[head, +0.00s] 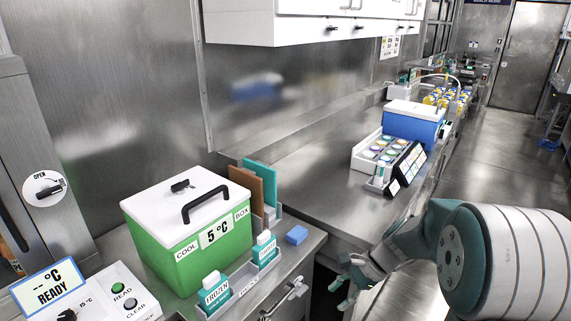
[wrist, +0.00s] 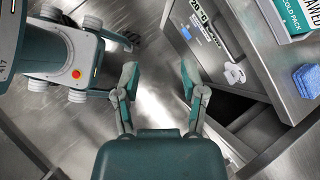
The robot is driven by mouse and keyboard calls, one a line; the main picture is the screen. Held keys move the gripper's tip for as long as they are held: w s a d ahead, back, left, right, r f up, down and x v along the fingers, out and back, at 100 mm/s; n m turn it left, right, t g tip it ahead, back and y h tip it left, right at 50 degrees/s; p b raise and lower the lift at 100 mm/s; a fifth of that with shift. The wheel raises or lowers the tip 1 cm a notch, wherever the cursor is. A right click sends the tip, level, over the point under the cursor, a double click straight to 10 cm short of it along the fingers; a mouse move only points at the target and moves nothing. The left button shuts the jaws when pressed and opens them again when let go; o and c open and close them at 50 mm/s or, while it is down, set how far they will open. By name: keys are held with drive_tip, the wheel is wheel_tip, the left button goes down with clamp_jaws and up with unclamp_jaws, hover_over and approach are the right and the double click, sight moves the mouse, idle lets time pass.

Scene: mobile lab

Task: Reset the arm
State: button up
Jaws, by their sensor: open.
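My arm reaches in from the lower right of the head view, and my gripper (head: 346,283) hangs in front of the steel counter. In the wrist view my gripper (wrist: 158,82) has its two fingers spread wide apart. Nothing is between the fingers; bare steel floor shows behind them. The fingers are beside the counter's front edge and apart from it.
A green cool box (head: 190,258) with a white lid stands on the near counter. A blue sponge-like block (head: 297,235) lies near the counter edge and also shows in the wrist view (wrist: 307,80). A blue box (head: 411,127) stands farther back. The aisle floor (head: 510,160) is clear.

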drive_tip(key=s+d+r+n+t+h, duration=0.1)
drive_tip(key=s+r+n+t+h, duration=0.2)
drive_tip(key=s+r+n, duration=0.4)
drive_tip(key=s+d+r+n+t+h, duration=0.2)
drive_tip(key=s+r+n+t+h, duration=0.2)
drive_tip(key=s+r+n, duration=0.3)
drive_tip(key=s+r, duration=0.1)
drive_tip(key=s, duration=0.4)
drive_tip(key=shift+h, duration=0.4)
